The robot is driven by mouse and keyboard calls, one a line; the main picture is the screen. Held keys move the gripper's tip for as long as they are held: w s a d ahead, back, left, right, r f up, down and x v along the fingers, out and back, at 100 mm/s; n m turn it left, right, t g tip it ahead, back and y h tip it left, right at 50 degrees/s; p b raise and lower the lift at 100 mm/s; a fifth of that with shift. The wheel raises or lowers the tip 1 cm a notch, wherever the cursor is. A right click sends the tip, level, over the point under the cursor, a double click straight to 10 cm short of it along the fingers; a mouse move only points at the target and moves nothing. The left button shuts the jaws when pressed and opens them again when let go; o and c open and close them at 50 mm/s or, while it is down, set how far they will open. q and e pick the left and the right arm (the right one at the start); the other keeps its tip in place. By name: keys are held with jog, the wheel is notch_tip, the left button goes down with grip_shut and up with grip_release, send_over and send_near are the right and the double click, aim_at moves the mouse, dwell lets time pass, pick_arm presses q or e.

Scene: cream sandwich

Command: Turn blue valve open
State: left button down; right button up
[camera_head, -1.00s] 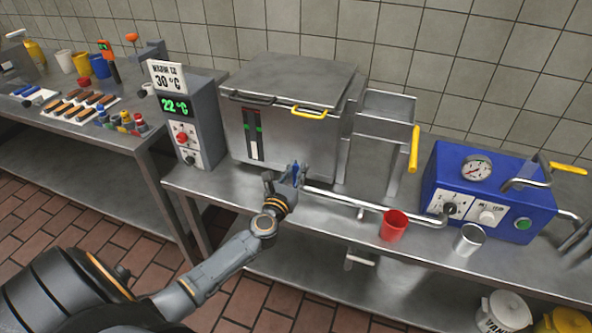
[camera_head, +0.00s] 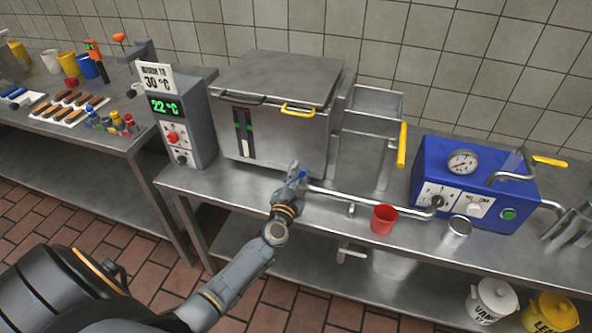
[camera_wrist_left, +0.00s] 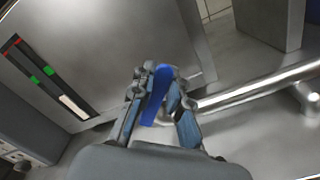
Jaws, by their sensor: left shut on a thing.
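The blue valve handle (camera_wrist_left: 158,95) shows in the left wrist view as a blue lever between the fingers of my left gripper (camera_wrist_left: 154,100). In the head view, my left gripper (camera_head: 291,185) is at the lower front of the steel vat (camera_head: 285,135), where a steel pipe (camera_head: 370,202) starts and runs right. The gripper is shut on the valve handle and mostly hides it in the head view. The pipe joint behind the handle is largely covered by the fingers. My right gripper is not in view.
A grey control box (camera_head: 180,130) reading 22 °C stands left of the vat. Steel bench (camera_head: 215,190) lies bare left of the gripper.

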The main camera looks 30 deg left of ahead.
pick_arm(q)
jog(key=shift+w+d+f+m+b, duration=0.1)
jog(key=shift+d+f+m, duration=0.35)
jog(key=shift+m, duration=0.85)
jog(key=shift+d+f+m+b, duration=0.15)
jog(key=shift+f+m, duration=0.6)
jog(key=shift+m, duration=0.55)
jog(key=shift+w+d+f+m+b, duration=0.1)
jog(key=shift+d+f+m, duration=0.35)
jog(key=shift+m, duration=0.85)
jog(key=shift+a+f, duration=0.15)
jog(key=shift+f, duration=0.05)
jog(key=c, duration=1.3)
grip_release()
jog(key=shift+r, duration=0.1)
jog(key=v, duration=1.2)
jog(key=shift+s, duration=0.1)
